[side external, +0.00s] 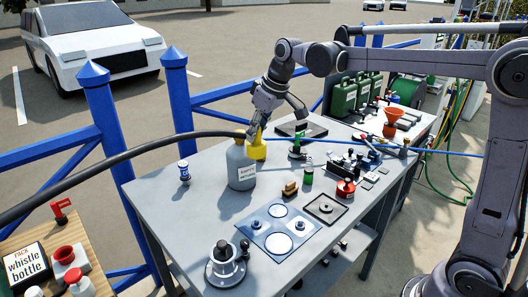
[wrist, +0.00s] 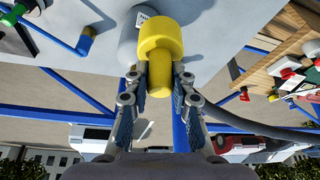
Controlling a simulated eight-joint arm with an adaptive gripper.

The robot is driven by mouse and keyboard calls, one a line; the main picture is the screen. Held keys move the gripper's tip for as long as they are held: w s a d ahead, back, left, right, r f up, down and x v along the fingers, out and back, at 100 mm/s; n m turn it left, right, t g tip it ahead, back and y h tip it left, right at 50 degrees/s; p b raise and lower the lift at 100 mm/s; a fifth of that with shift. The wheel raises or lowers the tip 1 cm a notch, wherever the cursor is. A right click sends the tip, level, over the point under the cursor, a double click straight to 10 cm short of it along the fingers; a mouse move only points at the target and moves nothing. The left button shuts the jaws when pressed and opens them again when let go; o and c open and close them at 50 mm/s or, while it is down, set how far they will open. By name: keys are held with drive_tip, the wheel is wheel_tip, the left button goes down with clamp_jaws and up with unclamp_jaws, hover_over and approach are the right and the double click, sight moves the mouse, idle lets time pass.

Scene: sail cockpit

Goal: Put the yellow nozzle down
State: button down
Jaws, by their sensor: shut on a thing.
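The yellow nozzle (wrist: 160,42) is held between the two fingers of my gripper (wrist: 160,78) in the wrist view. It has a wide round part and a narrower stem, and the fingers close on the stem. I cannot tell whether the nozzle touches the bottle or the table.
The grey table (side external: 165,205) carries a small blue-and-white can (side external: 184,171) at left, a blue plate with discs (side external: 262,236) in front, and a red-topped item (side external: 346,188) at right. A dark hose (side external: 130,150) crosses at left. Bare tabletop lies left of the bottle.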

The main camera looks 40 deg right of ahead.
drive_tip(key=s+a+n, duration=0.2)
drive_tip(key=s+a, duration=0.1)
drive_tip(key=a, duration=0.4)
drive_tip(key=shift+y, duration=0.4)
drive_tip(key=shift+w+a+f, duration=0.45)
drive_tip(key=shift+a+f, duration=1.4)
drive_tip(key=shift+f, duration=0.9)
drive_tip(key=shift+w+a+f, duration=0.5)
drive_tip(key=shift+a+f, duration=1.3)
drive_tip(key=shift+f, duration=0.9)
drive_tip(key=shift+w+a+f, duration=0.45)
drive_tip(key=shift+a+f, duration=1.4)
drive_tip(key=shift+f, duration=0.9)
drive_tip(key=shift+f, duration=0.15)
drive_tip(key=c, duration=1.1)
unclamp_jaws()
drive_tip(key=shift+c, duration=0.2)
